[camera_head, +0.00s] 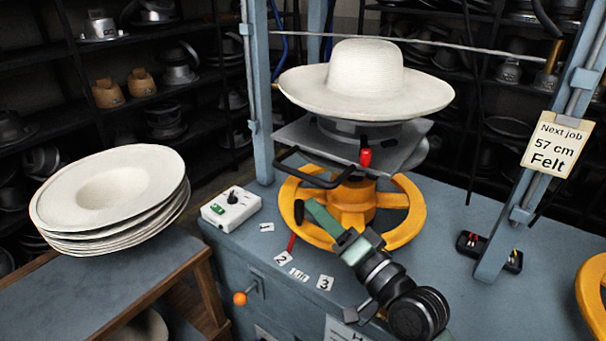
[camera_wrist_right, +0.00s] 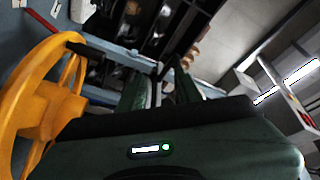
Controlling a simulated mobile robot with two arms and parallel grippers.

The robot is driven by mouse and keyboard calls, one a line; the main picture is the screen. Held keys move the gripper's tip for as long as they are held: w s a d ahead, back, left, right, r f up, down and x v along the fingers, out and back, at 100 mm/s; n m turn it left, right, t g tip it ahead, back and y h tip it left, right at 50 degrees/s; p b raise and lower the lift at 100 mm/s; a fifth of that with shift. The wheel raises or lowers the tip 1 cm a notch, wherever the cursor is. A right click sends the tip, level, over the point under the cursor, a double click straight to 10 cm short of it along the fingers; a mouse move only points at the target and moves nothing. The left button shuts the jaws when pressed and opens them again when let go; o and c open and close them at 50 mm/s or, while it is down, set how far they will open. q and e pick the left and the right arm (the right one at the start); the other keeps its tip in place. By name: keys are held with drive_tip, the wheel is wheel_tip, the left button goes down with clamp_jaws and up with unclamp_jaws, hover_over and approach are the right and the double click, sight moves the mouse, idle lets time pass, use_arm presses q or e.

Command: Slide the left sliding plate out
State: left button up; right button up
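The grey sliding plate (camera_head: 400,150) sits under the white hat (camera_head: 362,80) on the press. Its black looped handle (camera_head: 302,178) sticks out to the left, above the yellow handwheel (camera_head: 407,200). My right gripper (camera_head: 312,206) is just below and in front of the handle, over the wheel's rim; in the head view its fingers overlap. In the right wrist view the green fingers (camera_wrist_right: 160,78) stand apart. My left gripper is out of view.
A red knob (camera_head: 366,157) stands beside the plate. A blue post (camera_head: 256,90) rises left of the press. A white control box (camera_head: 231,209) and number tags are on the blue bench (camera_head: 470,300). Stacked white hat blanks (camera_head: 110,190) are at the left. An orange-knobbed lever (camera_head: 240,298) juts from the bench front.

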sight(299, 172)
drive_tip(key=r, duration=0.2)
drive_tip(key=r+t, duration=0.1)
drive_tip(key=shift+w+r+m+y, duration=0.2)
drive_tip(key=shift+w+m+y, duration=0.1)
drive_tip(key=shift+w+m, duration=0.1)
drive_tip(key=p+x, duration=0.1)
drive_tip(key=x, duration=0.6)
drive_tip(key=shift+a+f+p, duration=0.1)
drive_tip(key=shift+p, duration=0.2)
drive_tip(key=shift+w, duration=0.1)
clamp_jaws()
drive_tip(key=shift+f, duration=0.15)
idle(0.3)
